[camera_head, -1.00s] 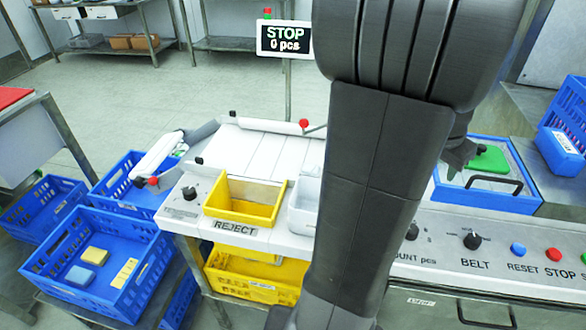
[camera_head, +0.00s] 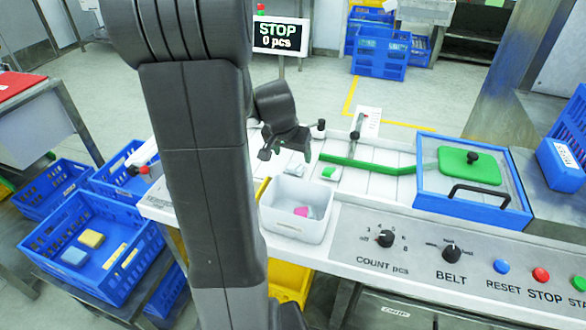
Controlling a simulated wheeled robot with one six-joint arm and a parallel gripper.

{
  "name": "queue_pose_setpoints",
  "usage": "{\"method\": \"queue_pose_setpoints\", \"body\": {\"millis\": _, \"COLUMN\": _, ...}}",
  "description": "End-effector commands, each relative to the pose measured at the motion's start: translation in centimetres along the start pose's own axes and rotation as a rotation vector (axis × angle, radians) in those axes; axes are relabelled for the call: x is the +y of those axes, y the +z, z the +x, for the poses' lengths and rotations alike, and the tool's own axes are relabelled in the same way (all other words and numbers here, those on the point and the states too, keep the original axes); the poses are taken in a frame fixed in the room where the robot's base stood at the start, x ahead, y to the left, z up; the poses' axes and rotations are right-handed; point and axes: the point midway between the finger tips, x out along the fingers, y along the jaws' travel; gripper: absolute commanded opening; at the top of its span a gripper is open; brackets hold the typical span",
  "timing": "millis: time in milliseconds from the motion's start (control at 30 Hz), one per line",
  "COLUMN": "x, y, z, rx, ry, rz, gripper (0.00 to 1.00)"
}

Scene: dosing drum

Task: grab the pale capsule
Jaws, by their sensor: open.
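My gripper (camera_head: 285,153) is open above the pale belt in the middle of the picture, fingers pointing down and apart. No other clear capsule shows; the belt behind my gripper and arm is partly hidden. A white bin (camera_head: 290,229) stands in front of my gripper with a pink piece (camera_head: 301,211) inside.
A green guide rail (camera_head: 372,166) crosses the belt. A blue box with a green lid (camera_head: 470,166) stands to the right. A control panel with knobs and buttons (camera_head: 452,254) runs along the front. A blue crate (camera_head: 101,290) with several blocks is at left. The sign reads STOP, 0 pcs.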

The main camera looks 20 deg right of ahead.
Motion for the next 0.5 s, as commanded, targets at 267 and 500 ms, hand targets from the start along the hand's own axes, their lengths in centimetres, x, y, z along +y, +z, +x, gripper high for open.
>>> {"method": "queue_pose_setpoints", "body": {"millis": 267, "x": -0.1, "y": 0.2, "z": 1.8, "rx": -0.002, "ry": 0.0, "rz": 0.0, "gripper": 0.71}}
{"method": "queue_pose_setpoints", "body": {"millis": 500, "x": -0.4, "y": 0.6, "z": 5.0, "rx": -0.003, "ry": 0.001, "rz": -0.001, "gripper": 0.71}}
